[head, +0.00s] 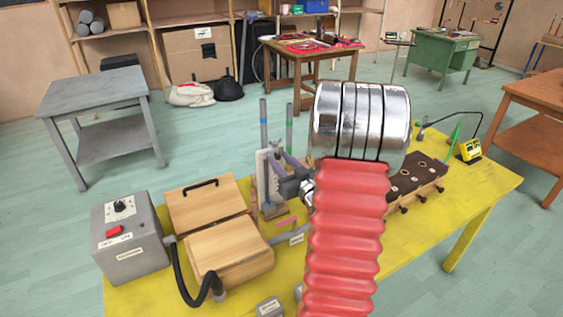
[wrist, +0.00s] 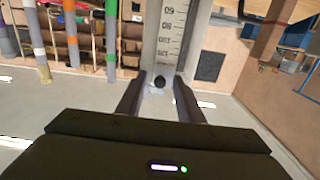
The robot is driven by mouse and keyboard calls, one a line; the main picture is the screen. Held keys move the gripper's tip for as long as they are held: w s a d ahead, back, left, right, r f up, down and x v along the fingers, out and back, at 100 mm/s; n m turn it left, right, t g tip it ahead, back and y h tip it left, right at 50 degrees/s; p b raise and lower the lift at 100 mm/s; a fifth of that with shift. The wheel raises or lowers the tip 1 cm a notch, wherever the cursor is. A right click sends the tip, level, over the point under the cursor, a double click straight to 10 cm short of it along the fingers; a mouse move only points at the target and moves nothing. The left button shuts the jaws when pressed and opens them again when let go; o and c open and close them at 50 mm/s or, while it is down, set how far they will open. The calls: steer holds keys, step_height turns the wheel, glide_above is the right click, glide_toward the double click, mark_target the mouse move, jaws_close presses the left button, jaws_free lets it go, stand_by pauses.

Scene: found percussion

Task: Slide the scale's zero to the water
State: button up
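The scale is a pale upright board with black marks and numbers (wrist: 171,38); the numbers appear upside down in the wrist view. In the head view the scale (head: 261,178) stands on the yellow table, partly behind my gripper. In the head view my gripper (head: 273,163) is right at the scale. I cannot make out the zero mark or a water level.
The yellow table (head: 438,228) also holds a grey switch box (head: 128,245), a wooden case (head: 230,250) with a black hose, and a dark brown block (head: 415,175). Rods with blue (head: 263,135) and green (head: 289,128) bands rise by the scale.

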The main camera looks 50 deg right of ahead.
steer(key=shift+s, duration=0.1)
steer(key=v, duration=1.3)
steer(key=shift+s, duration=0.3)
steer(key=shift+a, duration=0.1)
steer(key=w+a+r+n+g, duration=0.1)
steer(key=w+a+r+g, duration=0.45)
steer(key=w+a, duration=0.45)
steer(key=s+a+n+g+y, duration=0.1)
steer(key=s+a+g+y, duration=0.1)
steer(key=s+a, duration=0.3)
steer(key=s+a+r+g+y, duration=0.1)
steer(key=s+a, duration=0.4)
steer(key=a, duration=0.8)
steer(key=s+a+n+g+y, duration=0.1)
steer(key=s+a+g+y, duration=0.1)
steer(key=s+a, duration=0.3)
steer(key=a+g, duration=0.1)
steer(key=a, duration=0.2)
steer(key=shift+s+a+r+n+y, duration=0.2)
steer(key=shift+a+r+n+y, duration=0.1)
steer(key=shift+a+r, duration=0.1)
